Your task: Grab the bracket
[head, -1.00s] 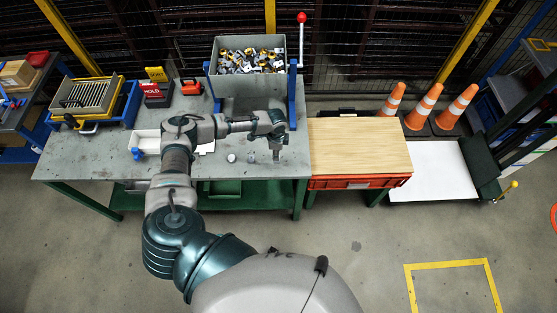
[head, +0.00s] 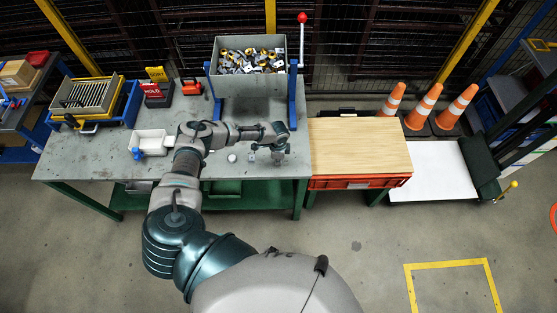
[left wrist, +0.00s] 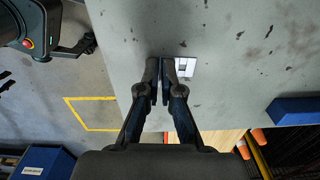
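A small white bracket (left wrist: 185,67) with a dark opening lies on the grey table in the left wrist view. My left gripper (left wrist: 161,68) is over the table, its two fingers almost together with only a thin dark gap and nothing visible between them. The bracket shows just right of the right finger, which partly covers it; I cannot tell whether they touch. In the head view my left gripper (head: 278,158) is low over the table's front right part, and I cannot make out the bracket there. My right gripper is not in view.
A grey bin (head: 248,60) of mixed metal parts stands on blue supports at the back of the table. A small white tray (head: 151,141) and a small pale round object (head: 232,158) are left of the gripper. A wooden-topped stand (head: 358,145) adjoins the table's right side.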

